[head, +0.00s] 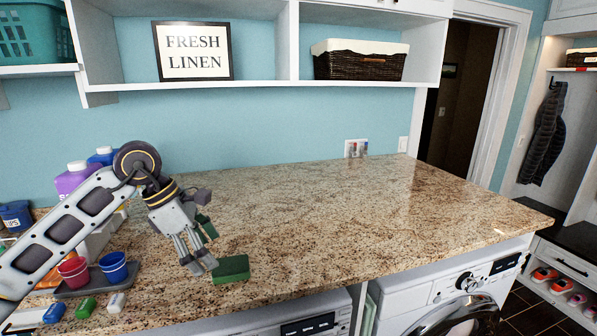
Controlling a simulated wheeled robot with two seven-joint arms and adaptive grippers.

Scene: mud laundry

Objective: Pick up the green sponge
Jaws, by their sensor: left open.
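The green sponge (231,269) lies flat on the granite countertop (330,215), near its front edge. My left gripper (208,252) reaches down from the left, just behind and to the left of the sponge. Its jaws are open. One fingertip overlaps the sponge's left end in the picture; I cannot tell whether it touches. A dark green piece shows at the gripper's right side. My right gripper is out of the picture.
A grey tray (70,291) with a red cup (74,270) and a blue cup (114,267) stands to the left. Small blue, green and white items lie in front of it. Purple and blue bottles stand behind my arm. The counter to the right is clear.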

